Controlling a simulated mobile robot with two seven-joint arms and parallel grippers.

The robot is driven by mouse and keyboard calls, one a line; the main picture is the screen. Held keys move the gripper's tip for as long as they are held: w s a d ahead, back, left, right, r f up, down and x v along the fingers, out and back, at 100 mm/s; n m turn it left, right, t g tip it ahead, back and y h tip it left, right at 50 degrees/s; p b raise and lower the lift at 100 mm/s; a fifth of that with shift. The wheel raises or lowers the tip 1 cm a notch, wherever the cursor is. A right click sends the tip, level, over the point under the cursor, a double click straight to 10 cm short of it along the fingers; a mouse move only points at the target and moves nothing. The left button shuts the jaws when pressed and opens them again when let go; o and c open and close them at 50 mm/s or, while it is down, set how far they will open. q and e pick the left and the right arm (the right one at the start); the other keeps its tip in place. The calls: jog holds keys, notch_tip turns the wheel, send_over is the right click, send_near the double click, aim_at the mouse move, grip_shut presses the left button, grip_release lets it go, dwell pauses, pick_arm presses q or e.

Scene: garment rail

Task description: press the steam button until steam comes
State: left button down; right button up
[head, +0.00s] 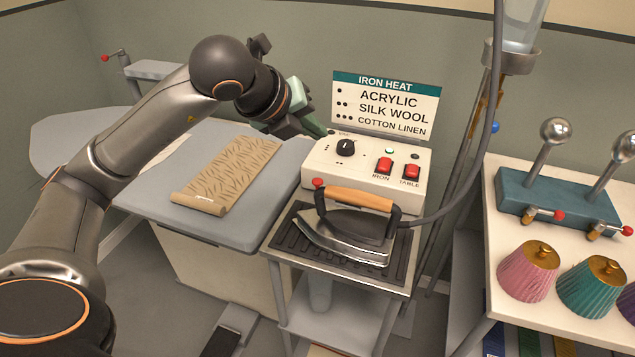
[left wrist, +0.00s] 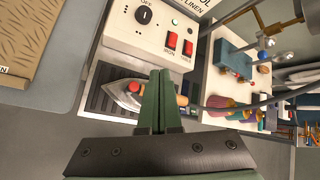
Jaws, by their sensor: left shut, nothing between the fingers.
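The iron (head: 345,238) stands on a dark ribbed rest, with a wooden handle and a small red button (head: 318,183) at the handle's front end. The button also shows in the left wrist view (left wrist: 134,88), just left of the fingers. My left gripper (head: 326,132) is shut and empty, above and behind the iron near the left edge of the white control box (head: 365,179). Its closed green fingers (left wrist: 158,76) cover part of the iron in the left wrist view. The gripper looks apart from the button. No steam shows. My right gripper is not in view.
The control box has a black dial (head: 346,147), red IRON (head: 384,165) and TABLE (head: 411,172) switches and a lit green lamp (head: 389,151). A patterned cloth (head: 226,174) lies on the grey pressing table (head: 262,143). A hose (head: 455,205) runs right from the iron.

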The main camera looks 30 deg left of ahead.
aim_at(317, 182)
pick_arm(q)
notch_tip(317, 182, down, 8)
jog(key=b, duration=0.5)
jog(key=shift+r+b, duration=0.25)
jog(key=shift+b, duration=0.05)
dwell(0.3)
dwell(0.4)
dwell(0.7)
jog(key=shift+f, duration=0.1)
